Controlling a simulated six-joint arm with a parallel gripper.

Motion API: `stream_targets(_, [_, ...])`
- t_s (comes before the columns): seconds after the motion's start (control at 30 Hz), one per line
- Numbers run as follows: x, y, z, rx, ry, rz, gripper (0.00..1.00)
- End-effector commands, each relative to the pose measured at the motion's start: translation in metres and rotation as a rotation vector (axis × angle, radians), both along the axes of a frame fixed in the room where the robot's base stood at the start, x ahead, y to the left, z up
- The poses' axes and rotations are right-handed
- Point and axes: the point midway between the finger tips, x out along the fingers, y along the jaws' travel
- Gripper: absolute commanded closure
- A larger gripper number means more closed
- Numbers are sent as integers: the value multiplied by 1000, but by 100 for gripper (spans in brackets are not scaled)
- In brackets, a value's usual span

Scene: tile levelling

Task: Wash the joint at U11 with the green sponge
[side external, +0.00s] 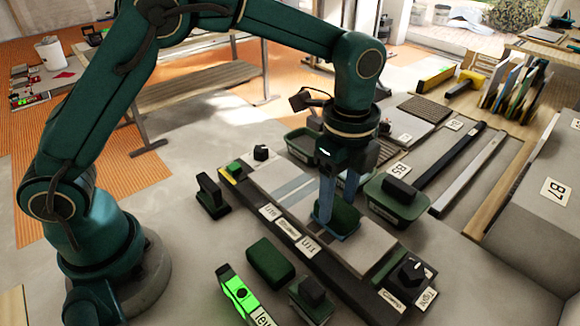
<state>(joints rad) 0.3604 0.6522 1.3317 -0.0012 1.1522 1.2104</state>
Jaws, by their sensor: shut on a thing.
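My gripper (337,205) points down over the tile strip, with its blue fingers shut on a dark green sponge (342,222). The sponge is low over the pale tiles, at or just above their surface; I cannot tell whether it touches. A small label that seems to read U11 (307,246) is on the dark front rail, near the sponge on its lower left. The sponge and fingers hide the joint under them. Another dark green block (270,261) lies on the floor in front of the rail.
A green tub with a dark block (397,200) stands close right of my gripper. A black-knobbed unit (408,270) sits at the strip's right end. A bright green level (242,296) and a dark-handled block (312,298) lie in front. Long bars (468,172) lie behind.

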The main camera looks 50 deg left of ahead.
Motion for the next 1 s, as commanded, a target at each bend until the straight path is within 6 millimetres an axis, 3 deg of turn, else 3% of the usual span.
stream_targets(0.7, [-37, 0, 0, 3, 8, -2, 98])
stream_targets(1.0, [-43, 0, 1, 2, 4, -1, 98])
